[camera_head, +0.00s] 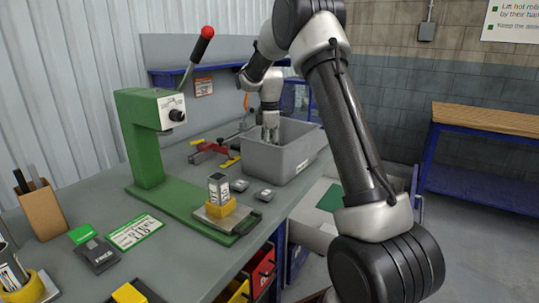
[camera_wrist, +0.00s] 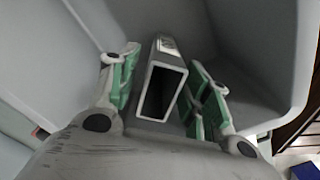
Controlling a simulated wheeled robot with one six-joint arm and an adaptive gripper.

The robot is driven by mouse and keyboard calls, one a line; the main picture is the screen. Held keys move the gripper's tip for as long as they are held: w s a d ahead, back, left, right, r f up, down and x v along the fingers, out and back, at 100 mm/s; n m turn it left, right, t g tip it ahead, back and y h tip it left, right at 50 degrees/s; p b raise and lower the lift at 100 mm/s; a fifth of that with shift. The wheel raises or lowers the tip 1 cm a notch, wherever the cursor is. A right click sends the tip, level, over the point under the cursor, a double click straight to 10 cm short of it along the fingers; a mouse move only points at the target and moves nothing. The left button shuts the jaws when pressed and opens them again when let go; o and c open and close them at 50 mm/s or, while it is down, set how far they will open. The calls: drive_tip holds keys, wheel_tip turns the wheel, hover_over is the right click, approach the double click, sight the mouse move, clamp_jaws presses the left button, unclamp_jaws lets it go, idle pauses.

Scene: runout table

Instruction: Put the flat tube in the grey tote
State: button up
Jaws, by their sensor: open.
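The grey tote (camera_head: 287,160) stands on the far end of the bench. My gripper (camera_head: 270,134) reaches down into it, and its fingertips are partly hidden by the tote's near wall. In the wrist view my gripper (camera_wrist: 167,73) is open, with green pads on both sides of the flat tube (camera_wrist: 171,57). The tube is a grey, hollow rectangular piece, its open end facing the camera. It lies between the fingers with gaps beside it. The tote's inner walls (camera_wrist: 255,50) surround it. Whether the tube touches the floor of the tote is unclear.
A green press (camera_head: 143,140) with a red-knobbed lever stands on the bench (camera_head: 180,250). A small upright piece (camera_head: 218,188) sits in a yellow holder on its base. A red clamp (camera_head: 210,150) lies beside the tote.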

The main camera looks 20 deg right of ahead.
wheel_tip(320, 180, up, 9)
drive_tip(key=s+a+r+m+t, duration=0.15)
drive_tip(key=s+r+m, duration=0.5)
drive_tip(key=s, duration=0.85)
drive_tip(key=s+a+f+m+t, duration=0.1)
drive_tip(key=s+f+m+t, duration=0.2)
drive_tip(key=s, duration=2.2)
drive_tip(key=m, duration=0.5)
drive_tip(key=shift+s+f, duration=0.15)
drive_tip(key=shift+m, duration=0.25)
